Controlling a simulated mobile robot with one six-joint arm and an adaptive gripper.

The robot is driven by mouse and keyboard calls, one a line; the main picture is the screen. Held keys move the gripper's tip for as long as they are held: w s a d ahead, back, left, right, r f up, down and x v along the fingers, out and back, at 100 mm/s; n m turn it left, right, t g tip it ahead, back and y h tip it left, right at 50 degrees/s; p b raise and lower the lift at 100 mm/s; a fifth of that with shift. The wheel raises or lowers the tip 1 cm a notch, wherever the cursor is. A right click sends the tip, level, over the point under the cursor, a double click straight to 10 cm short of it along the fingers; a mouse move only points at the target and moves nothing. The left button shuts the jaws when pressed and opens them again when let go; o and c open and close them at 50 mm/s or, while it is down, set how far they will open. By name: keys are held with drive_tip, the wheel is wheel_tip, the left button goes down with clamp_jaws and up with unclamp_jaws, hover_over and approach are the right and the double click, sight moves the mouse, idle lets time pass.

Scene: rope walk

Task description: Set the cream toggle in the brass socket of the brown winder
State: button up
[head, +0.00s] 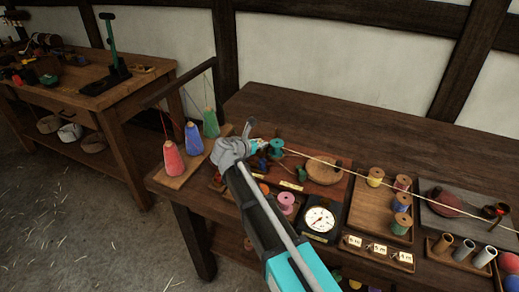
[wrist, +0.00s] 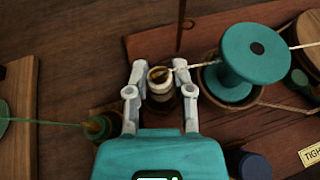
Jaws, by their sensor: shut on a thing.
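My gripper (wrist: 160,70) has its two pale fingers closed on the cream toggle (wrist: 159,77), a small ringed piece held upright between them. A pale cord runs from the toggle's top to the teal spool (wrist: 250,60) just to the right. Something dark brown lies below the toggle; I cannot tell whether they touch. In the head view my gripper (head: 258,146) is at the bench's left part and the toggle is not distinct.
The teal spool (head: 277,146) and a tan disc (head: 323,172) stand on a reddish board. Thread cones (head: 193,138) stand left. A dial (head: 320,221), a tray of spools (head: 370,208) and several tubes (head: 465,250) fill the front. The bench's back strip is clear.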

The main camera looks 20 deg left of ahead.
drive_tip(key=shift+f, duration=0.45)
drive_tip(key=o, duration=0.6)
drive_tip(key=shift+r, duration=0.1)
drive_tip(key=shift+r, duration=0.15)
drive_tip(key=p+v, duration=0.4)
drive_tip(key=v, duration=0.6)
drive_tip(key=shift+s+r, duration=0.2)
drive_tip(key=shift+s, duration=0.05)
drive_tip(key=shift+s+a+r, duration=0.2)
drive_tip(key=shift+s+a, duration=0.1)
drive_tip(key=shift+s, duration=0.35)
